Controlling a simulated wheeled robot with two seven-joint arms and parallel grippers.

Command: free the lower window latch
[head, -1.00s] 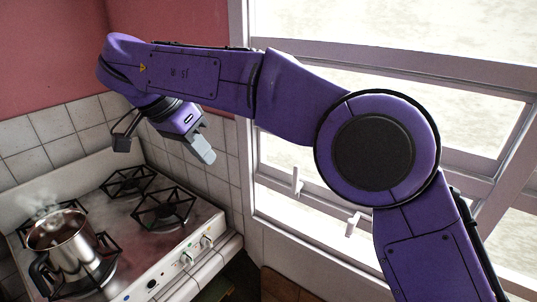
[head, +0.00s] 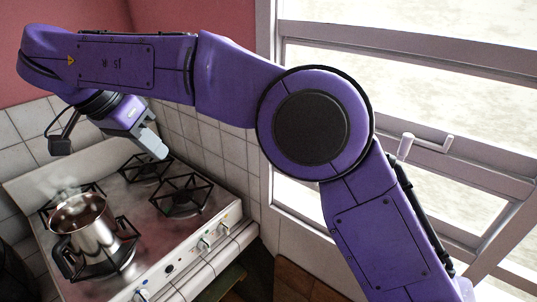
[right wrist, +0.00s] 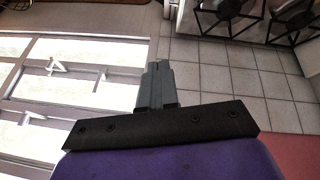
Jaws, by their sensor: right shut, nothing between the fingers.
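My right gripper (head: 152,144) is shut and empty, pointing down above the stove's back burners, well left of the window. Its closed grey fingers also show in the right wrist view (right wrist: 155,85). One white window latch (head: 406,146), a bar with an upright grip, shows right of my elbow in the head view. The lower latch is hidden in the head view, where my arm covers the lower left window. The right wrist view, which looks upside down, shows two latches, one nearer the top (right wrist: 64,69) and one below it (right wrist: 28,116). My left gripper is out of view.
A steaming metal pot (head: 92,232) stands on the stove (head: 168,235) at lower left. Tiled wall (head: 215,150) lies between stove and window. The window frame (head: 440,62) fills the right side, partly behind my right arm.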

